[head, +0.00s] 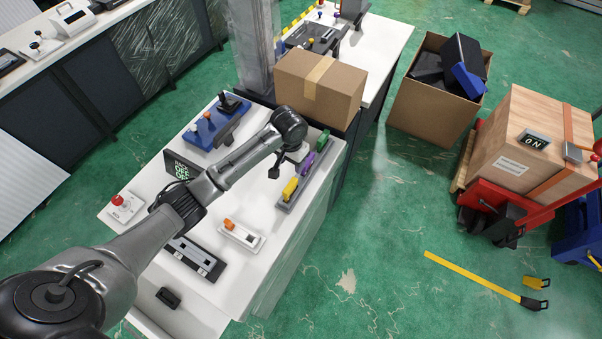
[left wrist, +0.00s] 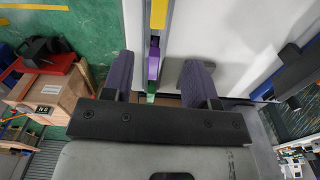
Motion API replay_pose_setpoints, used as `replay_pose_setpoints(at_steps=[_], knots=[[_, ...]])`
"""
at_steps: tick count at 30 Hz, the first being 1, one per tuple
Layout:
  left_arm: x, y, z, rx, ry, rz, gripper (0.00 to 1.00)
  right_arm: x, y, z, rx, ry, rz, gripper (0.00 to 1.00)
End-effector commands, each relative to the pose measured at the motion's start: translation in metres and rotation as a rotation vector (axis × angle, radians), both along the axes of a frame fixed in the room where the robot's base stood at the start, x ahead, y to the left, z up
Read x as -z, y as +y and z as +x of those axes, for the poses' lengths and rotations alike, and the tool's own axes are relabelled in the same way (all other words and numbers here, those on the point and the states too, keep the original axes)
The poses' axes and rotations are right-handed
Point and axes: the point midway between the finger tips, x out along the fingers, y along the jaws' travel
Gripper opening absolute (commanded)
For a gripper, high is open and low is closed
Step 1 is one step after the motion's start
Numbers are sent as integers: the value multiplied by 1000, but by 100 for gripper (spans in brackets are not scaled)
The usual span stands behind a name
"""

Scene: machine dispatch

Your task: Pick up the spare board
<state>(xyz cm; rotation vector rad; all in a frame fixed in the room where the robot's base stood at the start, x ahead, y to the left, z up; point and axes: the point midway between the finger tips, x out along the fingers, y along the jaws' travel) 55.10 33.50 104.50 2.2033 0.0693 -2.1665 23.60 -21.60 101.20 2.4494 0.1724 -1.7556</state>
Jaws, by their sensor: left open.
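A grey rack (head: 283,207) at the right edge of the white bench holds a yellow (head: 290,189), a purple (head: 307,163) and a green (head: 323,140) block-like piece in a row. I cannot tell which, if any, is the spare board. My left gripper (head: 284,163) is open and empty, above and beside the rack near the purple piece. In the left wrist view its two fingers (left wrist: 160,78) stand apart, with the purple piece (left wrist: 153,62) showing between them and the yellow piece (left wrist: 158,14) beyond. The green piece (left wrist: 150,98) is mostly hidden by the gripper. My right gripper does not show.
A cardboard box (head: 320,90) stands behind the rack. The bench also bears a blue device (head: 212,128), a dark display (head: 182,165), a red-button box (head: 124,206), an orange-switch unit (head: 242,235) and a grey panel (head: 195,258).

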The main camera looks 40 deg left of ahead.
Motion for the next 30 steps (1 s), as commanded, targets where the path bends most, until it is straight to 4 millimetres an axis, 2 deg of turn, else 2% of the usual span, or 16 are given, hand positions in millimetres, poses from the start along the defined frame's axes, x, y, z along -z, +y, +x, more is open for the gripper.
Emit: replay_pose_setpoints(at_steps=[5,8,12,18,26,30], knots=[[7,0,-3,-67,17,3,53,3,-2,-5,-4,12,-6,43],[22,0,-3,-77,18,3,53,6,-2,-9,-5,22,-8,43],[47,0,-2,-76,17,3,53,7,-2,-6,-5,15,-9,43],[74,0,-2,-75,15,4,53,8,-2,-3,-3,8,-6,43],[87,0,-1,-74,13,4,53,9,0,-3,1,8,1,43],[102,-2,-1,-73,15,4,53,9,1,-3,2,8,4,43]])
